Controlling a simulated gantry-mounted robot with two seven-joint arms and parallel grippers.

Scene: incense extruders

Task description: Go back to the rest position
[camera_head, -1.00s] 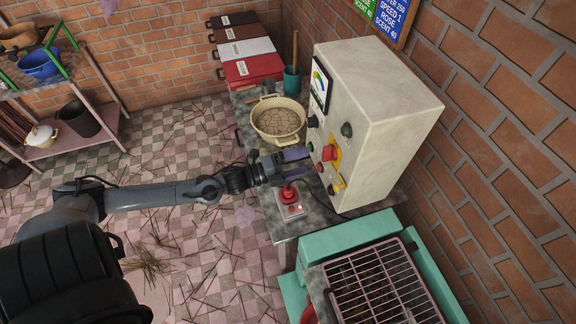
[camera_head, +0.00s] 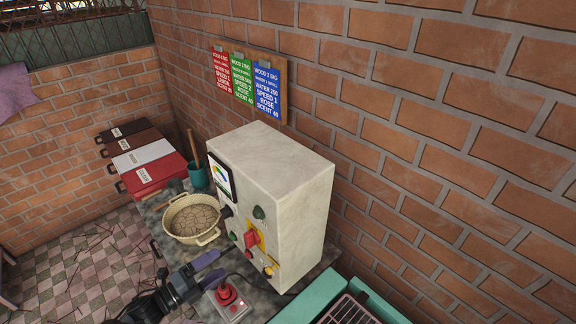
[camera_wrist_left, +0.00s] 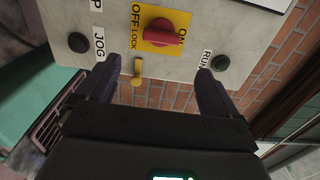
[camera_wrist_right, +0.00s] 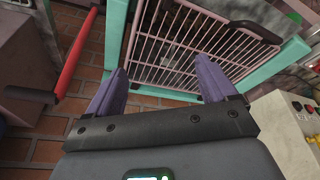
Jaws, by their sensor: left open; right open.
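My left gripper (camera_head: 214,269) is open and empty in front of the pale control box (camera_head: 283,165), by the lower part of its panel. In the left wrist view its fingers (camera_wrist_left: 155,72) are spread below the red switch (camera_wrist_left: 161,32) on its yellow plate, with the JOG and RUN labels to either side. I cannot tell whether a fingertip touches the panel. My right gripper (camera_wrist_right: 160,70) shows only in the right wrist view, open and empty, facing a pink wire rack (camera_wrist_right: 185,45) in a teal frame.
A cream pot (camera_head: 192,219) and a teal cup (camera_head: 197,176) stand beside the box. A red-button pedestal (camera_head: 228,300) sits close to my left gripper. Recipe cards (camera_head: 242,78) hang on the brick wall. A red bar (camera_wrist_right: 78,52) is left of my right gripper.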

